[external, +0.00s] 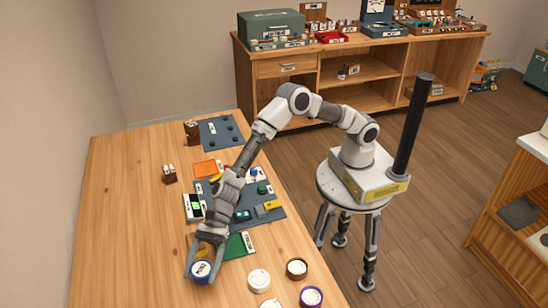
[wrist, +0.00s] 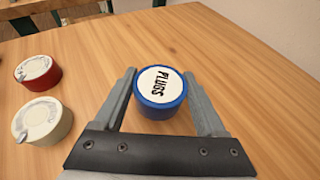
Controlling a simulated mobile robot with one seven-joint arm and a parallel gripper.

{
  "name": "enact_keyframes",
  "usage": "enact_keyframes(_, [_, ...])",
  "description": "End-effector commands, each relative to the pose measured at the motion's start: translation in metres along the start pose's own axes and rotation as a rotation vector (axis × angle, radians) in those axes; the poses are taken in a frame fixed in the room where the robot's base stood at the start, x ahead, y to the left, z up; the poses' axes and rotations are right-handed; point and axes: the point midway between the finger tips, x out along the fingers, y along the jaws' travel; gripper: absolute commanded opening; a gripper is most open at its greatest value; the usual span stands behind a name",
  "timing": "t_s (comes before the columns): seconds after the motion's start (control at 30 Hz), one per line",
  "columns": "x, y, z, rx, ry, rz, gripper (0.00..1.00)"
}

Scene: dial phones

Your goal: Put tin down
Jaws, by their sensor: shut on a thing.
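In the external view the blue tin (external: 201,271) shows at the end of my gripper (external: 202,266), over the near left part of the wooden table (external: 130,220). The tin looks upright, lid up. I cannot tell whether its underside touches the table.
A red tin (wrist: 38,72) and a cream tin (wrist: 42,120) stand left of my gripper in the wrist view. A brown-rimmed tin (external: 297,268) and a purple tin (external: 311,297) stand near the table's edge. A green mat (external: 236,247) lies close by. The table's left side is bare.

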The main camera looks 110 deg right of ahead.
Motion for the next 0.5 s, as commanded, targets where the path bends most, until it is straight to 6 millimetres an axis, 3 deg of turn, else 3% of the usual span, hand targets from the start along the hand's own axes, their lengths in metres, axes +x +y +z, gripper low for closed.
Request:
enact_keyframes(0.17, [0.012,0.001,-0.028,0.000,0.001,0.002,0.13])
enact_keyframes(0.5, [0.012,0.000,-0.030,-0.001,0.000,0.001,0.13])
